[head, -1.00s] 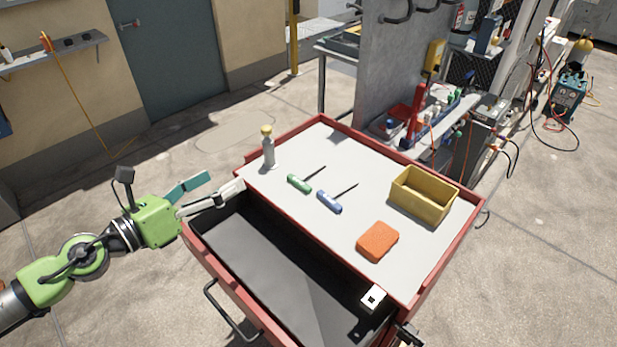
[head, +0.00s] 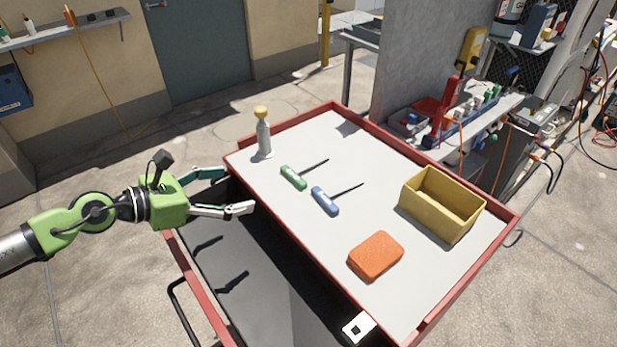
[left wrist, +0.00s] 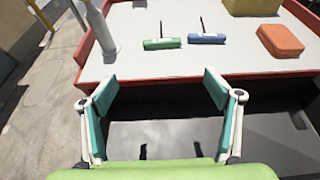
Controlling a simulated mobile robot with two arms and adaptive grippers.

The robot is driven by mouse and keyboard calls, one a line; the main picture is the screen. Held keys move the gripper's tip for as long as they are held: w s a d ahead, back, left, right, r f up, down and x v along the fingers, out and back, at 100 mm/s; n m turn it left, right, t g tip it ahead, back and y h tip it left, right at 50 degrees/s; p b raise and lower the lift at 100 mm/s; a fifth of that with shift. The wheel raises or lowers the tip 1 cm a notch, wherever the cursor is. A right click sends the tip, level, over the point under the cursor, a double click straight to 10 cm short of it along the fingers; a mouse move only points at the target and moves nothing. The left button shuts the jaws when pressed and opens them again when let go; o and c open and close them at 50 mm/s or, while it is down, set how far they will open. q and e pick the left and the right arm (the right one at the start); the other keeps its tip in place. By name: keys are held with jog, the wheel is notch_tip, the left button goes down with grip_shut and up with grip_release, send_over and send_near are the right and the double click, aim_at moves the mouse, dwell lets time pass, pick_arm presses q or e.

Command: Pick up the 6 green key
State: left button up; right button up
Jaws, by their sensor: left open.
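The green key (head: 293,177) has a green T-handle and a dark shaft, and lies on the pale cart top (head: 300,229). It also shows in the left wrist view (left wrist: 162,43), ahead of the fingers. A similar blue key (head: 325,201) lies just to its right. My left gripper (head: 238,191) is open and empty, over the open dark drawer at the cart's left side, short of the green key. Its two fingers (left wrist: 162,92) stand wide apart in the left wrist view. My right gripper is not in view.
A grey bottle with a yellow cap (head: 264,138) stands at the top's far left corner. An orange block (head: 376,255) and a yellow bin (head: 440,205) are on the right. A red rim (head: 470,263) edges the top. The drawer (head: 228,262) is open below.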

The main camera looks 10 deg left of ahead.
pick_arm(q)
jog(key=p, duration=0.3)
send_near(290, 178)
jog(key=shift+w+d+f, duration=0.3)
jog(key=shift+w+f, duration=0.35)
jog(key=shift+w, duration=0.1)
jog(key=shift+w+d+f+p, duration=0.1)
jog(key=shift+w+d+p, duration=0.15)
jog(key=shift+d+p, duration=0.05)
jog(key=x, duration=0.1)
jog(key=p+x, duration=0.1)
jog(key=x, duration=0.2)
jog(key=shift+w+d, duration=0.1)
jog(key=shift+d, duration=0.3)
jog(key=shift+w+d, duration=0.1)
jog(key=shift+w, duration=0.05)
jog(key=c, duration=1.2)
